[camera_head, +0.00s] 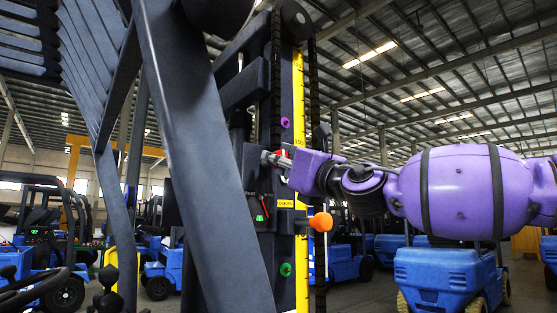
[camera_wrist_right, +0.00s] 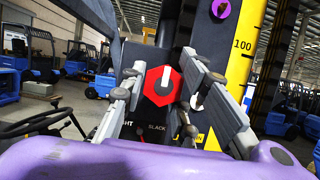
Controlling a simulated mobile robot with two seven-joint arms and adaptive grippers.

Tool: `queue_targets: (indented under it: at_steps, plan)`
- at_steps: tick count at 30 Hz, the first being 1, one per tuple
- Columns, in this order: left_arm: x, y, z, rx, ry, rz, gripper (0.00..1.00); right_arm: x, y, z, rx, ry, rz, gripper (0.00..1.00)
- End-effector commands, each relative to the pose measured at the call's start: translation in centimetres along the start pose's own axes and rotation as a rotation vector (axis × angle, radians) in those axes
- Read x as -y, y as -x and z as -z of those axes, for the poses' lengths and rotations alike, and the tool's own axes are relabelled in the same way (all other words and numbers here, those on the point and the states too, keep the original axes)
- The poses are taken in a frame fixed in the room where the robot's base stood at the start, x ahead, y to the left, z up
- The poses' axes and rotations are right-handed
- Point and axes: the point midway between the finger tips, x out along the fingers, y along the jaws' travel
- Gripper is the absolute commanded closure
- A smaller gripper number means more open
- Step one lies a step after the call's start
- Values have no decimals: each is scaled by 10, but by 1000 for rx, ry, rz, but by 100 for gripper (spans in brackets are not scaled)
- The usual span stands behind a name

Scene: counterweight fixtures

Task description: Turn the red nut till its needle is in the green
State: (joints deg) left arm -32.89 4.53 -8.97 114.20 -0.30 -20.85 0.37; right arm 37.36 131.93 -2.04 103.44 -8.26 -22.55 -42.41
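The red nut (camera_wrist_right: 163,86) is a hexagon with a pale centre on the dark fixture. In the head view it shows as a small red patch (camera_head: 281,152), mostly hidden by my right gripper. My right gripper (camera_wrist_right: 162,64) is open, with one finger on either side of the nut. The left finger is close to it; I cannot tell whether either finger touches. A small dark gauge (camera_head: 261,208) below the nut carries a red line and a green mark. It is too small to tell whether the needle is in the green. My left gripper is not in view.
A purple knob (camera_head: 285,122) sits above the nut, a green knob (camera_head: 286,269) below it, and an orange ball (camera_head: 321,222) juts out at lower right. A yellow scale (camera_head: 299,95) runs up the mast. Dark frame beams cross the left. Blue forklifts (camera_head: 448,276) stand behind.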

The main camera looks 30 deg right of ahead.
Motion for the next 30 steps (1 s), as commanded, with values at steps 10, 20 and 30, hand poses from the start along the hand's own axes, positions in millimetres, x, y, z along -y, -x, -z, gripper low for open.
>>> queue_targets:
  at_steps: [10, 20, 30]
  plan:
    - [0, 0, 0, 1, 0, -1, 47, -3, 0, -1, -1, -13, 1, 99]
    - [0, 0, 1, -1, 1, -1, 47, -4, 0, -3, 0, -168, 64, 99]
    - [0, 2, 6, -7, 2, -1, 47, -3, -1, -7, 3, -458, 184, 99]
